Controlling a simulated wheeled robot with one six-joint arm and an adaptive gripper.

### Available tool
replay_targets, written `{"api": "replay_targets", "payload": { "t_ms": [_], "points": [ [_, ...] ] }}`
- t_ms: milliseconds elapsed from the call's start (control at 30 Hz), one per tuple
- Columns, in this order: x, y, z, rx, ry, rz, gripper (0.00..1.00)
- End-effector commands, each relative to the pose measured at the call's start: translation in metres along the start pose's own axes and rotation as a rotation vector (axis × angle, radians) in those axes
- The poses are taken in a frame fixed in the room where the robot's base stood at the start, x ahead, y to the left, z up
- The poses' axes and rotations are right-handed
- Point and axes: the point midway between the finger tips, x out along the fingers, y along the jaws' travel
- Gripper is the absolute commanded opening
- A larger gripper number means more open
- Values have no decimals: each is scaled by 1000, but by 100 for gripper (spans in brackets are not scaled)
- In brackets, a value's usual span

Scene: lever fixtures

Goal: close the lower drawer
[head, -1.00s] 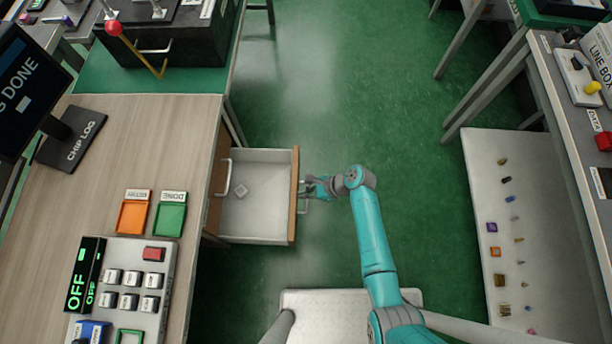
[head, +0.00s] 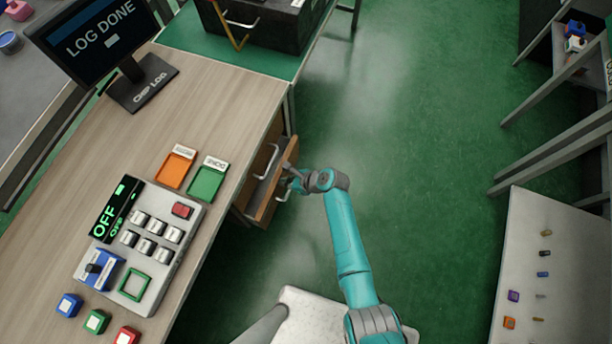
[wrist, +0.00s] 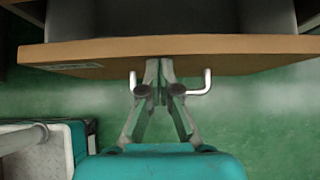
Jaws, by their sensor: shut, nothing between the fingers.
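The lower drawer (head: 268,205) sticks out a short way from the desk's side, with a narrow strip of its grey inside showing. Its wooden front (wrist: 240,52) spans the top of the wrist view, with a pale bar handle (wrist: 208,84) on it. My gripper (head: 292,178) is at the drawer front; in the wrist view its fingertips (wrist: 159,66) are together between the handle's two ends, at the wood. They hold nothing. The fingers hide the middle of the handle. Whether the tips press on the wood is hard to tell.
Another handle (head: 268,161) shows on the desk side above the drawer. The desk top (head: 135,145) carries a button panel (head: 143,245), orange and green trays and a screen. Green floor (head: 410,150) is free to the right, before a pale board (head: 540,240).

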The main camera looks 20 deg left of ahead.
Motion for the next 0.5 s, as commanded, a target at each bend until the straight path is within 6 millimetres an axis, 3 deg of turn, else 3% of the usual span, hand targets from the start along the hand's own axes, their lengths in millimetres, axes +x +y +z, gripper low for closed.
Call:
{"api": "replay_targets", "payload": {
  "t_ms": [200, 500],
  "points": [
    [28, 0, 29, -3, 0, 2, 0],
    [44, 0, 44, -1, 0, 0, 0]
  ]
}}
